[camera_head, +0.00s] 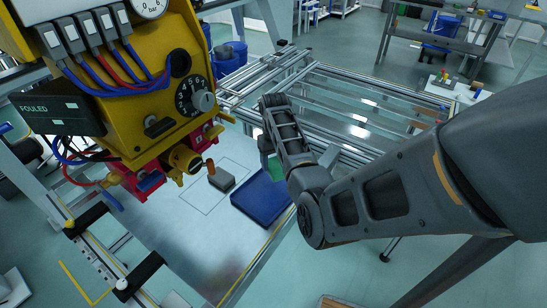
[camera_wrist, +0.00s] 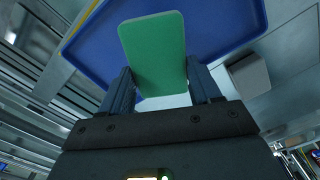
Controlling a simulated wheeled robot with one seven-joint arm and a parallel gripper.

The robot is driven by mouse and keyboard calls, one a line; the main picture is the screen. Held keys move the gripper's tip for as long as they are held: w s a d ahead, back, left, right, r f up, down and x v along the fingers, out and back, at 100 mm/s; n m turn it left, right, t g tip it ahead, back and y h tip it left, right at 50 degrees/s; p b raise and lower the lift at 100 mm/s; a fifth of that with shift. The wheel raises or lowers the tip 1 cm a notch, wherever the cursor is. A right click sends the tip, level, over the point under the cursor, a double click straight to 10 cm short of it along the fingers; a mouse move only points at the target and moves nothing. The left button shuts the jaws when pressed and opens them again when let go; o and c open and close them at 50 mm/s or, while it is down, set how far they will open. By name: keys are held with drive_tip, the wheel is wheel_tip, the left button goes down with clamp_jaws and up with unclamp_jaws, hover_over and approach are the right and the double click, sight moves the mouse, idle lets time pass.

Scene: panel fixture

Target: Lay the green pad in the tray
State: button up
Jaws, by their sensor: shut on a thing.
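The green pad (camera_wrist: 155,50) is gripped between the two fingers of my gripper (camera_wrist: 160,85) in the wrist view. In the head view only a small part of the pad (camera_head: 274,167) shows beside my arm, and the fingers are hidden. The blue tray (camera_head: 262,197) lies on the pale panel surface, just below and beside the pad in the head view. In the wrist view the tray (camera_wrist: 230,22) spreads behind the pad. The pad appears held above the tray; I cannot tell the gap.
A grey block (camera_head: 222,180) sits left of the tray, and it also shows in the wrist view (camera_wrist: 249,76). A yellow panel box (camera_head: 165,95) with a dial, cables and a valve stands at the left. Metal rails (camera_head: 350,105) run behind the tray.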

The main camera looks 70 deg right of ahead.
drive_tip(key=shift+f+b, duration=2.4)
drive_tip(key=shift+f, duration=0.1)
drive_tip(key=o, duration=1)
drive_tip(key=shift+r, duration=0.1)
wheel_tip(320, 180, up, 8)
drive_tip(key=shift+f, duration=0.15)
